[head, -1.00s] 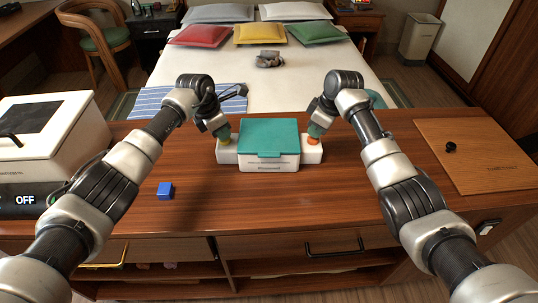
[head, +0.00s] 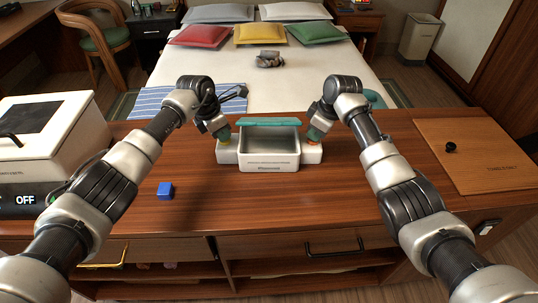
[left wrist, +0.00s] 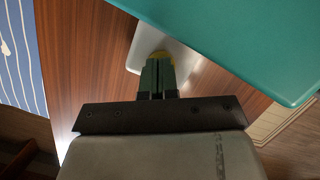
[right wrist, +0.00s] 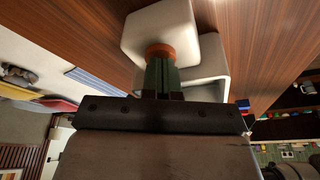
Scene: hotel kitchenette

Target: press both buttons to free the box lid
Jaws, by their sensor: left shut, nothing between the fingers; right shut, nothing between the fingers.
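The white box (head: 269,166) stands on the wooden counter with its front wall and open inside showing. Its teal lid (head: 269,122) is raised at the back edge; it also fills the top right of the left wrist view (left wrist: 250,40). My left gripper (head: 224,136) is shut and points down onto the yellow button (left wrist: 161,55) on the box's left side block. My right gripper (head: 315,134) is shut and its tips meet the orange button (right wrist: 160,50) on the right side block (right wrist: 160,25). Both grippers hold nothing.
A white appliance (head: 55,135) with an OFF display stands at the far left. A wooden board (head: 480,160) with a black knob lies at the right. The counter in front of the box is clear.

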